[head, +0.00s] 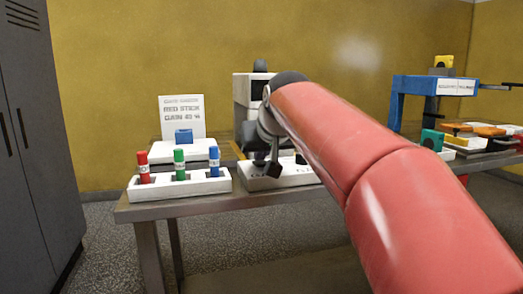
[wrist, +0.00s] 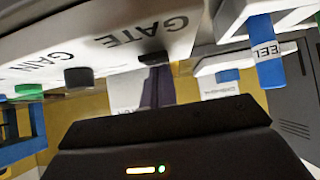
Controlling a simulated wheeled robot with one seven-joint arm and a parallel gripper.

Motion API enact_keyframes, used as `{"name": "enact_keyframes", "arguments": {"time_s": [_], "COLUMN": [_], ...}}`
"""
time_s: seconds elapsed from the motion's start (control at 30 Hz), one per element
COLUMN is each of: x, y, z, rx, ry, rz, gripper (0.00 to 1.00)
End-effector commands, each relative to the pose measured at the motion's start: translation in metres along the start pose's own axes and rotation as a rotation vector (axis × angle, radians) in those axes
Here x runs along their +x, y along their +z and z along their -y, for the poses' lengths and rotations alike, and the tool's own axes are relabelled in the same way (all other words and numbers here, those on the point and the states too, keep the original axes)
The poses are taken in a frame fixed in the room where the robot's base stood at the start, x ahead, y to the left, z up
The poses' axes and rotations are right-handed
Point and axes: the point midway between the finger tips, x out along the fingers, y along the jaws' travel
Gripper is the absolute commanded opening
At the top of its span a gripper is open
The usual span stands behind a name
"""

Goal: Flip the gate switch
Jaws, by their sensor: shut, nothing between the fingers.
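A white control box (head: 278,178) stands on the table behind my arm. In the wrist view its panel (wrist: 125,38) appears upside down, with the words GATE and GAIN. A small black switch (wrist: 153,58) sits by the word GATE. A dark round knob (wrist: 78,77) sits by the word GAIN. My gripper (wrist: 157,80) is shut and empty, its fingertips close to the gate switch; I cannot tell if they touch it. In the head view my gripper (head: 273,167) is low over the box, and my arm hides much of it.
A white rack (head: 205,187) holds red, green and blue sticks to the left. A sign reading RED STICK (head: 183,111) stands behind it. A blue frame (head: 400,103) stands on a table at the right. A grey locker (head: 40,150) is at far left.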

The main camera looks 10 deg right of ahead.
Motion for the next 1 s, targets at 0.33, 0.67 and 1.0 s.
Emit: {"name": "enact_keyframes", "arguments": {"time_s": [0.33, 0.67, 1.0], "x": [0.006, 0.009, -0.008], "y": [-0.012, -0.013, -0.037], "z": [0.000, 0.000, 0.000], "rx": [0.000, 0.000, 0.000], "ry": [0.000, 0.000, 0.000], "rz": [0.000, -0.001, -0.001], "gripper": [0.00, 0.00, 0.00]}}
